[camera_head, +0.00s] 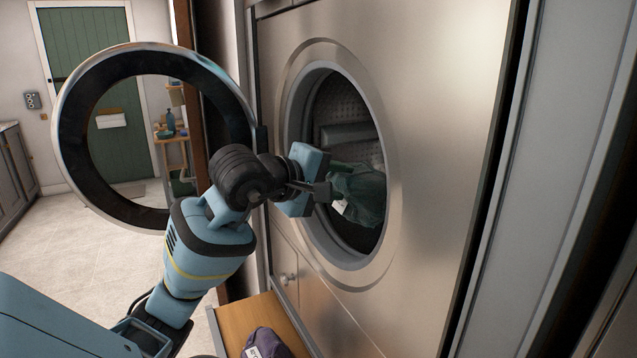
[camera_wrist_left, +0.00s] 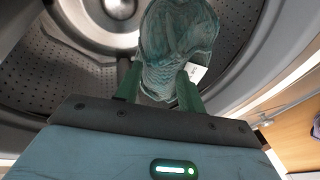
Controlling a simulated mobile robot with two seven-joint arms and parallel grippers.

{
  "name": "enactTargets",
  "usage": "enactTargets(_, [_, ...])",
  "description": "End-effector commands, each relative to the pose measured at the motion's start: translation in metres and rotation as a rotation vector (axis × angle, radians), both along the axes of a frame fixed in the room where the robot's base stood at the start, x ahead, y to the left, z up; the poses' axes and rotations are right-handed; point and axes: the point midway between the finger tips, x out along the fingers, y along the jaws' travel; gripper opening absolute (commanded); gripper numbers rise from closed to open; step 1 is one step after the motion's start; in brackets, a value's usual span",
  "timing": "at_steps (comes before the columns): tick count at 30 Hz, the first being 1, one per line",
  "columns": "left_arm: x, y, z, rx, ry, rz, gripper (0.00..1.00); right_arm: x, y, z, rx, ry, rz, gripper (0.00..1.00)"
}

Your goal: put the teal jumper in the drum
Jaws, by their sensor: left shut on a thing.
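The teal jumper (camera_head: 362,192) is a crumpled dark teal bundle with a white tag, at the round opening of the drum (camera_head: 345,130). In the left wrist view the jumper (camera_wrist_left: 178,45) sits between the fingers, with the perforated drum wall (camera_wrist_left: 60,85) behind it. My left gripper (camera_head: 328,191) is shut on the jumper and holds it at the mouth of the drum. The left wrist view shows the left gripper (camera_wrist_left: 158,90) with a finger on each side of the cloth. My right gripper is not in view.
The round door (camera_head: 75,130) stands open at the left, beside my left arm. A dark purple folded item (camera_head: 266,344) with a white label lies on the wooden bench (camera_head: 243,318) below. Open tiled floor lies to the left; a shelf (camera_head: 172,140) stands behind the door.

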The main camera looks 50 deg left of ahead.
Motion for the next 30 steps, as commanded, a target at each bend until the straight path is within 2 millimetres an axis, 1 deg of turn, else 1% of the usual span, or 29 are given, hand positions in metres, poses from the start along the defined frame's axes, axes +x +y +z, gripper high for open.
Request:
enactTargets(1, [0.006, -0.001, -0.002, 0.003, -0.001, 0.002, 0.0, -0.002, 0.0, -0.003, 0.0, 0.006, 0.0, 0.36])
enactTargets(8, [0.031, -0.008, -0.006, 0.002, -0.003, 0.002, 0.0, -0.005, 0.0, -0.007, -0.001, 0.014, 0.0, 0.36])
enactTargets(30, [0.11, -0.031, -0.022, -0.003, -0.004, 0.001, 0.0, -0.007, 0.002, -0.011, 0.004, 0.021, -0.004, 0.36])
